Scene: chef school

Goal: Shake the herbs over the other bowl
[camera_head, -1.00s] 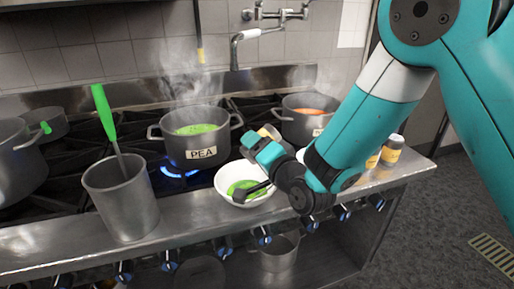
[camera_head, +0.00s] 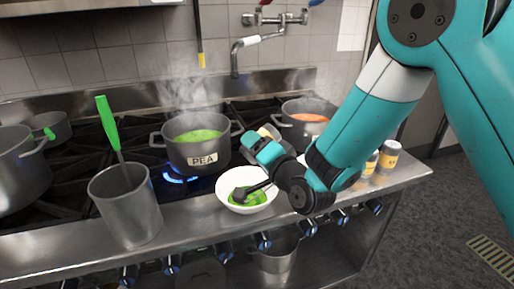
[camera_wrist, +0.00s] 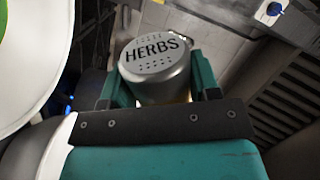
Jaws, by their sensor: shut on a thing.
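My gripper (camera_head: 264,148) is shut on the herbs shaker (camera_wrist: 155,68), whose silver perforated lid reads HERBS in the wrist view. In the head view only a small part of the shaker (camera_head: 269,132) shows behind the teal fingers. A white bowl with green soup (camera_head: 224,186) stands on the front counter edge, just below and left of the gripper. A dark part of my wrist crosses in front of it. A white rim also fills the left edge of the wrist view (camera_wrist: 48,45). A white patch behind my forearm (camera_head: 302,158) may be another bowl; it is mostly hidden.
A steaming pot labelled PEA (camera_head: 203,157) sits over a blue flame. A pot of orange soup (camera_head: 287,131) is behind my arm. A metal container (camera_head: 126,212) with a green-handled utensil stands left. Spice jars (camera_head: 387,155) stand on the right counter end.

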